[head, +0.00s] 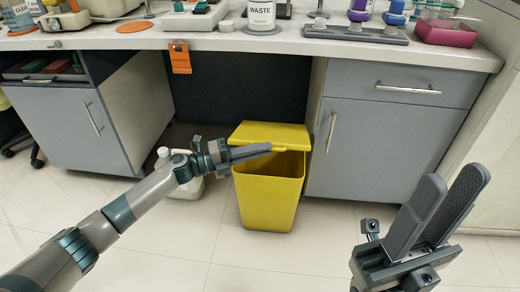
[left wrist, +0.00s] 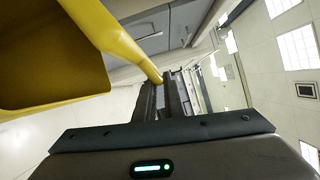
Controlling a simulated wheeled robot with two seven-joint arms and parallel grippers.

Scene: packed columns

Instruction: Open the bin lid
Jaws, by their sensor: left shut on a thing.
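The yellow bin (head: 268,200) stands on the floor in the gap under the bench. Its yellow lid (head: 272,133) is partly raised at the front, and part of the bin's dark inside shows beneath it. My left gripper (head: 268,149) is shut on the lid's front edge, reaching in from the left. In the left wrist view the yellow lid (left wrist: 118,40) runs down to the fingertips (left wrist: 160,82). My right gripper (head: 457,180) is at the lower right, open and empty, apart from the bin.
Grey cabinets stand left (head: 75,125) and right (head: 385,150) of the bin. A white jug (head: 190,186) is on the floor beside it, partly behind my left arm. An orange tag (head: 180,58) hangs from the crowded benchtop (head: 150,38). The floor in front is clear.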

